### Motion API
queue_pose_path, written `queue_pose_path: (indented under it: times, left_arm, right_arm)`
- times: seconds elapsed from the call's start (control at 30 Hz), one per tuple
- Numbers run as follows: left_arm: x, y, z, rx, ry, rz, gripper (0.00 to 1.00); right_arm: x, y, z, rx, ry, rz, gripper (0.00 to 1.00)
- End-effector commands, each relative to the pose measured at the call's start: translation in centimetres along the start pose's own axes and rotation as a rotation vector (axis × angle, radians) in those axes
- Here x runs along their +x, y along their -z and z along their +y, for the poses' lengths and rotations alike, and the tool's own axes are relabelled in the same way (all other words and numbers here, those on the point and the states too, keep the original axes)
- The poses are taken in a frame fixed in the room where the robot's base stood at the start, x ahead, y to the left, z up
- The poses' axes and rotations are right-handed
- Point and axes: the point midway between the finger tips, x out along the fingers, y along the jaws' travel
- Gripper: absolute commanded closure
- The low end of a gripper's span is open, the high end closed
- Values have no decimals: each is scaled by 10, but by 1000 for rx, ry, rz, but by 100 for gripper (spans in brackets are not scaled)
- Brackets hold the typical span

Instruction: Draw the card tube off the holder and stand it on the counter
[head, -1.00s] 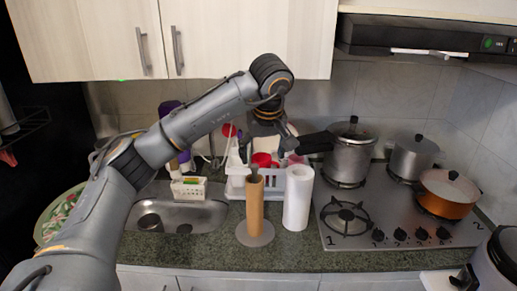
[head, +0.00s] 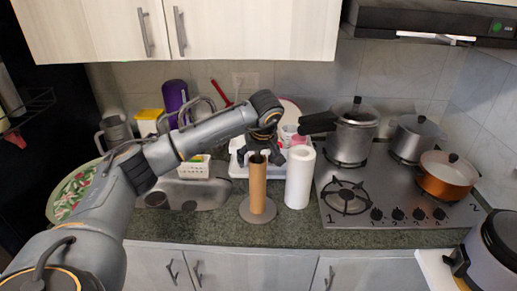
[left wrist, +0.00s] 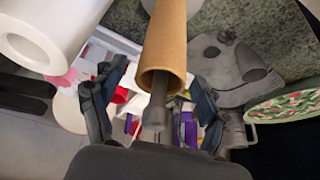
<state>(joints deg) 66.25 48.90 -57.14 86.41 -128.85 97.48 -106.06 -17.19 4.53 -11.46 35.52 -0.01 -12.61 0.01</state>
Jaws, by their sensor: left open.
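The brown card tube (head: 257,188) stands upright on its holder, whose round grey base (head: 258,215) rests on the counter. My left gripper (head: 262,150) is open and points down at the tube's top end, overlapping it in the head view. In the left wrist view, the tube (left wrist: 165,40) comes down from the top edge, with the holder's dark post (left wrist: 155,115) sticking out of its open end. The fingers of my left gripper (left wrist: 157,78) lie to either side, apart from the tube. My right gripper is not in view.
A white paper roll (head: 299,178) stands close right of the tube. A white rack (head: 238,168) is behind it. The stove (head: 385,205) with several pots is on the right, the sink (head: 190,196) on the left. The counter in front (head: 215,232) is clear.

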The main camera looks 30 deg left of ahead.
Motion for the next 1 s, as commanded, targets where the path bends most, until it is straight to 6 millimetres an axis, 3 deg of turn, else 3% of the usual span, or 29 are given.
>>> queue_pose_path:
  times: [0.37, 0.63, 0.67, 0.7, 0.9, 1.0]
  left_arm:
    - [5, 0, 0, 1, -1, 1, 27]
    - [5, 0, 0, 1, -1, 0, 82]
    - [5, 0, 0, 1, -1, 0, 82]
    - [5, 0, 0, 1, -1, 0, 59]
    - [5, 0, 0, 1, 0, 0, 99]
    - [5, 0, 0, 1, -1, 0, 100]
  right_arm:
    - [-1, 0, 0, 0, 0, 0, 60]
    - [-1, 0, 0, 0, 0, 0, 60]
    - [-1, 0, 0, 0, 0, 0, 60]
    - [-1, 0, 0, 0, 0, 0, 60]
    - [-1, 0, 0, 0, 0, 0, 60]
    - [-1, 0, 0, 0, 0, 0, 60]
